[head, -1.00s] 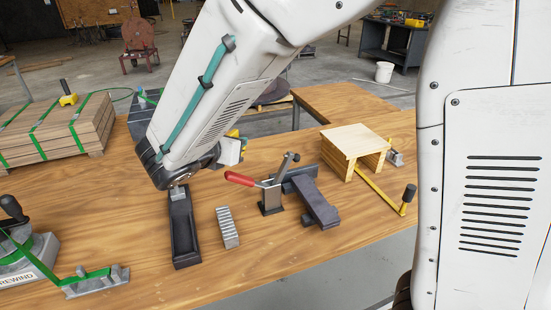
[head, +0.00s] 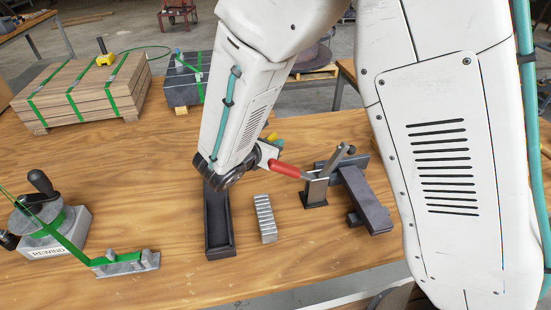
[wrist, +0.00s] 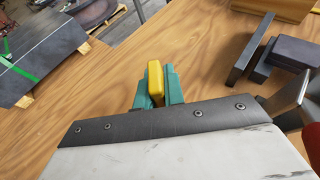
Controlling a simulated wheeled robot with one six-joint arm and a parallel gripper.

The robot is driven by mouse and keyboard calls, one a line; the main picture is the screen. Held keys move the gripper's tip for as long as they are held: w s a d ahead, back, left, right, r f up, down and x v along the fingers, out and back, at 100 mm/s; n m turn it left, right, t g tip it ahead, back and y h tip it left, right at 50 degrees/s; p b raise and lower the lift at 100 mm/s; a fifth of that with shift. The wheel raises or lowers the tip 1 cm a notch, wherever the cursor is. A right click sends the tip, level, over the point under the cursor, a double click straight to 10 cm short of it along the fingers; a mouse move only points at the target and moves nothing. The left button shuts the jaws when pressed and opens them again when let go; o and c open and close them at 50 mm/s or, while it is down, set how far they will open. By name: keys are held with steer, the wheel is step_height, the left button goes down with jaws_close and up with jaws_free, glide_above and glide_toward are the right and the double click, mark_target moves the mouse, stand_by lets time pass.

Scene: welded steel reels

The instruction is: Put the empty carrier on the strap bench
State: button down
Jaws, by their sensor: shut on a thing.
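My gripper (wrist: 157,88) has teal fingers shut on a small yellow block (wrist: 155,80), upright between them. I cannot tell whether this block is the empty carrier. In the head view, the yellow block (head: 272,138) shows just past my wrist, above the bench, and my arm hides most of the gripper. The wooden bench top (head: 150,190) spreads under the arm. I cannot tell whether the block touches the bench. Another yellow piece with a black post (head: 105,58) sits on a strapped timber stack at the back left.
A dark narrow tray (head: 219,238), a grey ridged block (head: 264,218) and a red-handled clamp (head: 316,190) stand close by my wrist. A dark vise-like fixture (head: 366,203) is to the right. The rewind unit (head: 55,238) and strap guide (head: 126,263) are front left.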

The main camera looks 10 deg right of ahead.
steer(key=shift+f, duration=2.85)
steer(key=shift+f, duration=0.1)
steer(key=c, duration=1.5)
jaws_free()
steer(key=shift+a, duration=0.1)
steer(key=v, duration=1.2)
